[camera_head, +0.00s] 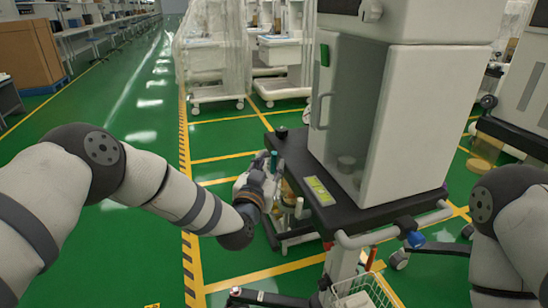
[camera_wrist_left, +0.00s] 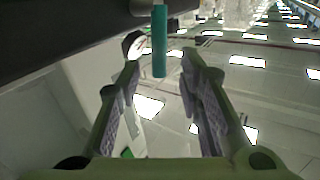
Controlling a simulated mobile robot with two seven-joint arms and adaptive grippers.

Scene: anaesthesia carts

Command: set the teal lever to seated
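My left gripper (camera_head: 262,180) is close beside the lever in the head view. In the left wrist view my left gripper (camera_wrist_left: 160,68) has its two fingers apart, with the lever in line with the gap between the tips. I cannot tell whether they touch it. My right gripper is not in view.
The white cart (camera_head: 405,120) with a glass door stands on its black deck (camera_head: 300,155). A blue knob (camera_head: 416,239) and a wire basket (camera_head: 362,293) are at its front. Green floor (camera_head: 140,110) is open to the left; other carts stand behind.

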